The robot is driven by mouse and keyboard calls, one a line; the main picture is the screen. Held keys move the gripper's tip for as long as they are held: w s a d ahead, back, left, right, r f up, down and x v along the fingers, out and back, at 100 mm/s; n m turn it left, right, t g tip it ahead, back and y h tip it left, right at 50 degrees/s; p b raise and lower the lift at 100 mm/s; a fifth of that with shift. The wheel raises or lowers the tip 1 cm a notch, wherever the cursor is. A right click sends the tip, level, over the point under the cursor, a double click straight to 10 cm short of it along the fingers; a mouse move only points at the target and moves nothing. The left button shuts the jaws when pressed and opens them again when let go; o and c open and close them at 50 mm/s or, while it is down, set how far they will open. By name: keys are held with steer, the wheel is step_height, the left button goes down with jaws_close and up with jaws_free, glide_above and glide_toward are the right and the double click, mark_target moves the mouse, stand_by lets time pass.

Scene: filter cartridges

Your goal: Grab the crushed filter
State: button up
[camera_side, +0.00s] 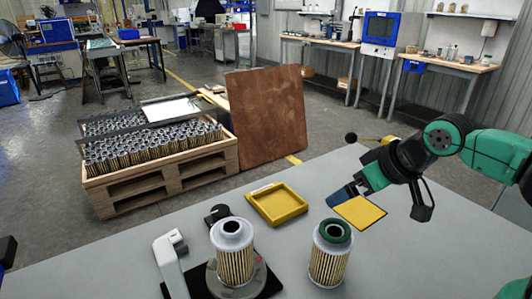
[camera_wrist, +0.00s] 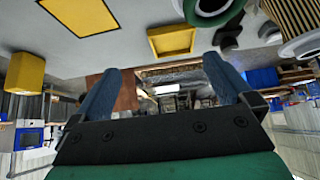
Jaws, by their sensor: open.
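Two pleated filters stand upright on the grey table in the side view. One filter with a pale grey cap (camera_side: 235,266) stands on a round plate of a black-based fixture (camera_side: 170,260). The other, a filter with a green-ringed cap (camera_side: 328,266), stands to its right. Neither shows clear crushing, so I cannot tell which is crushed. In the wrist view the green-ringed cap (camera_wrist: 212,16) and the pale-capped filter (camera_wrist: 290,14) are partly cut off at the top. My gripper (camera_side: 340,196) is open and empty above the table, beyond the filters; its blue fingers (camera_wrist: 162,70) frame nothing.
A shallow yellow tray (camera_side: 277,206) lies empty behind the filters. A yellow square with a dark border (camera_side: 359,212) lies below my gripper. A wooden crate (camera_side: 155,182) full of filters stands beyond the table, beside a brown board (camera_side: 266,115). The front right tabletop is clear.

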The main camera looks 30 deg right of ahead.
mark_target(231, 226)
steer(key=w+a+n+g, duration=0.2)
steer(key=a, duration=0.4)
steer(key=w+a+n+g, duration=0.2)
steer(key=a, duration=0.4)
steer(key=w+a+n+g, duration=0.2)
steer(key=a, duration=0.4)
steer(key=shift+a+r+n+y, duration=0.25)
steer(key=shift+r+n+y, duration=0.05)
steer(key=shift+y, duration=0.1)
steer(key=shift+a+f, duration=0.2)
steer(key=shift+f, duration=0.35)
steer(key=shift+w+a+f, duration=0.1)
steer(key=shift+w+f, duration=0.05)
steer(key=shift+f, duration=1)
steer(key=shift+w+f, duration=0.1)
steer(key=shift+f, duration=1.05)
steer(key=c, duration=1.1)
